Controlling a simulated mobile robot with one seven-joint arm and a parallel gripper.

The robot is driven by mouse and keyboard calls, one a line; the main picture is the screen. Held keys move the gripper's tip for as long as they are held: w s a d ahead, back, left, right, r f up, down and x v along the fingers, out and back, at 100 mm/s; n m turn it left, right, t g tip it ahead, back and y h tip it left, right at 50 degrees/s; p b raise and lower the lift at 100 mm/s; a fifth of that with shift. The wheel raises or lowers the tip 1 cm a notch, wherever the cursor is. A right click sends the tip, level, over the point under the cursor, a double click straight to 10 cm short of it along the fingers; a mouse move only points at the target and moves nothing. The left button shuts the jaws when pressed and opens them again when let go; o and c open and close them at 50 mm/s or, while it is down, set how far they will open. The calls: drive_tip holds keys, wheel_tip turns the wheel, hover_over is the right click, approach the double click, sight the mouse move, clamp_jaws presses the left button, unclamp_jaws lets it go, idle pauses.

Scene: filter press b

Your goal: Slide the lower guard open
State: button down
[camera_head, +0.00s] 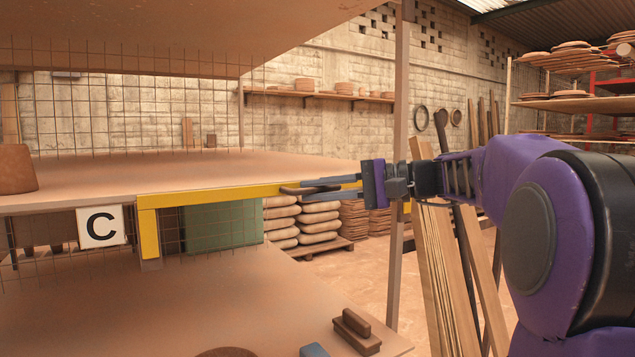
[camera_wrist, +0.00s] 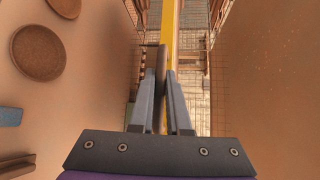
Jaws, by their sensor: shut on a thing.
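The lower guard (camera_head: 220,194) has a yellow frame and hangs below the shelf edge, with wire mesh under its top bar. Its yellow bar also runs up the middle of the wrist view (camera_wrist: 169,22). A dark handle (camera_head: 292,190) sits on the front of the bar towards its right part. My gripper (camera_head: 308,187) reaches in from the right and is shut on this handle. In the wrist view, my gripper (camera_wrist: 161,82) has its two fingers on either side of the dark handle (camera_wrist: 161,60). The fingers partly hide the handle and the bar.
A shelf (camera_head: 230,169) lies just above the guard, a lower board (camera_head: 230,290) below it. A brown block (camera_head: 357,331) rests on the lower board. A "C" sign (camera_head: 101,227) hangs left of the guard. An upright post (camera_head: 397,120) and leaning planks (camera_head: 440,270) stand near my arm.

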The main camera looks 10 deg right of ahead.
drive_tip(key=c, duration=0.9)
unclamp_jaws()
drive_tip(key=p+v, duration=0.2)
drive_tip(key=v, duration=1.5)
drive_tip(key=shift+s+d, duration=0.2)
drive_tip(key=shift+d, duration=0.05)
drive_tip(key=shift+w+a, duration=0.1)
